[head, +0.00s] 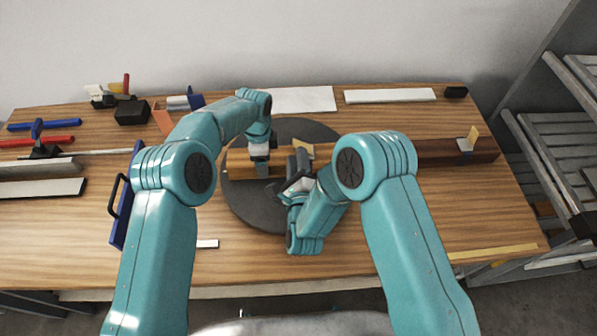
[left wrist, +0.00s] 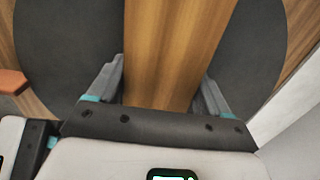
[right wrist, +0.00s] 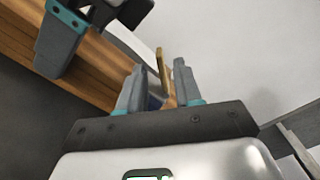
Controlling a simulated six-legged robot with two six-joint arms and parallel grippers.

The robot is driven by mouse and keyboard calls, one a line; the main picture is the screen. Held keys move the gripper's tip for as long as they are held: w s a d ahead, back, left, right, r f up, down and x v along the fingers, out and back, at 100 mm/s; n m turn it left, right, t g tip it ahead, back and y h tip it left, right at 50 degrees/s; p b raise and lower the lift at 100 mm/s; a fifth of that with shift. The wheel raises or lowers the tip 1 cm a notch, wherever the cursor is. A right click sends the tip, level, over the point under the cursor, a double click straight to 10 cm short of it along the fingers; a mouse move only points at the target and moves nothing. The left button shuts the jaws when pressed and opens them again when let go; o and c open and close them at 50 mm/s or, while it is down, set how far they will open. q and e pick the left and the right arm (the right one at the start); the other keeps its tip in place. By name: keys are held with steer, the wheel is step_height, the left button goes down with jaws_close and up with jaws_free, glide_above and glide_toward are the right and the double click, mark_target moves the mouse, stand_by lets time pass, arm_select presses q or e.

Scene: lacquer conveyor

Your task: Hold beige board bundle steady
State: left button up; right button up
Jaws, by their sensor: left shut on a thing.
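The beige board bundle (head: 405,155) is a long brown wooden beam lying across the dark round turntable (head: 235,195) and on to the right. My left gripper (head: 262,168) is shut on its left part; in the left wrist view the bundle (left wrist: 175,45) runs between the fingers (left wrist: 163,90). My right gripper (head: 297,172) is beside the bundle, just right of the left gripper. In the right wrist view its fingers (right wrist: 158,85) stand apart, with a yellowish clamp piece (right wrist: 161,68) between or beyond them. Whether they grip it cannot be told.
A clamp (head: 467,145) with a yellow handle sits on the bundle's right end. Clamps and tools (head: 40,135) lie at the left. White panels (head: 390,96) lie at the back. The table's (head: 435,220) front right is mostly clear. Grey racks (head: 550,150) stand right.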

mark_target(295, 142)
steer(key=s, duration=0.5)
steer(key=shift+s, duration=0.1)
steer(key=w, duration=1)
steer(key=shift+w+a+r, duration=0.1)
steer(key=shift+w, duration=0.3)
jaws_close()
